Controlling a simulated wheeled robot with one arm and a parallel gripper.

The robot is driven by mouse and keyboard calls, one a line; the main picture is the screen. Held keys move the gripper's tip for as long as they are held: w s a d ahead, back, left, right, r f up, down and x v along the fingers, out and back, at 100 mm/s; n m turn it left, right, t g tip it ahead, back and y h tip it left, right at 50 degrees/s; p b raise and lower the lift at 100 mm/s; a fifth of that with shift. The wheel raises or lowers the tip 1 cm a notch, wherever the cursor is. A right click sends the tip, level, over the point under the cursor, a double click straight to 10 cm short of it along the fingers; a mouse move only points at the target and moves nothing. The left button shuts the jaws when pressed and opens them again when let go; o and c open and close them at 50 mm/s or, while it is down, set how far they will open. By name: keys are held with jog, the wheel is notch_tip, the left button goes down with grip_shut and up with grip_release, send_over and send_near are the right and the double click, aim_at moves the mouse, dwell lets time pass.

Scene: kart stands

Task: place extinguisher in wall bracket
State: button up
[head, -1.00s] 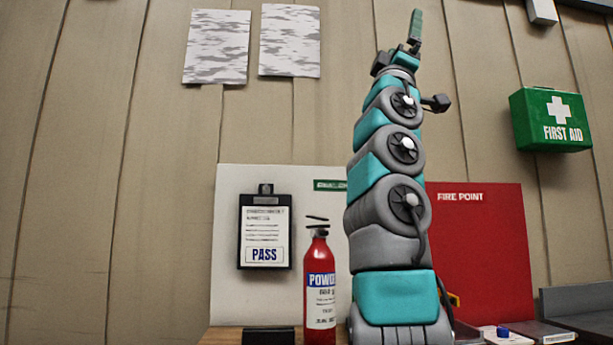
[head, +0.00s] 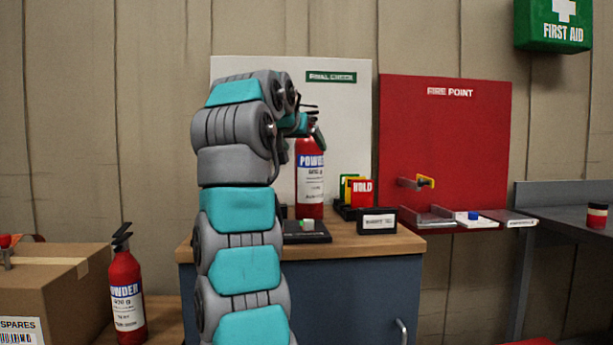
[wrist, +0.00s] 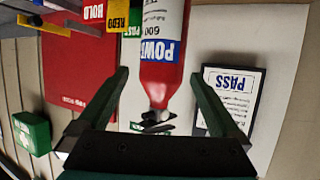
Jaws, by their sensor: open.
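A red powder extinguisher (head: 312,185) stands upright on the wooden top of a blue cabinet, in front of a white check board. My gripper (head: 301,140) is at its upper part in the head view, partly hidden by my arm. In the wrist view, which is upside down, the open fingers of my gripper (wrist: 160,78) lie on either side of the extinguisher (wrist: 163,70), with visible gaps. Its black handle lies between them, closer to the palm. The wall bracket (head: 424,182), grey with a yellow part, sticks out empty from the red fire point board (head: 445,130).
A second extinguisher (head: 127,295) stands at the left beside a cardboard box (head: 60,285). Coloured tags (head: 358,192), a small black sign (head: 377,221) and a black pad (head: 306,238) share the cabinet top (head: 400,242). A red shelf holding flat items lies below the bracket.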

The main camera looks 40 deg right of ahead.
aim_at(309, 155)
jog(key=p+x, duration=0.1)
jog(key=x, duration=0.7)
jog(key=shift+w+p, duration=0.25)
jog(key=shift+p, duration=0.15)
jog(key=shift+a, duration=0.1)
jog(key=shift+c, duration=0.2)
grip_shut()
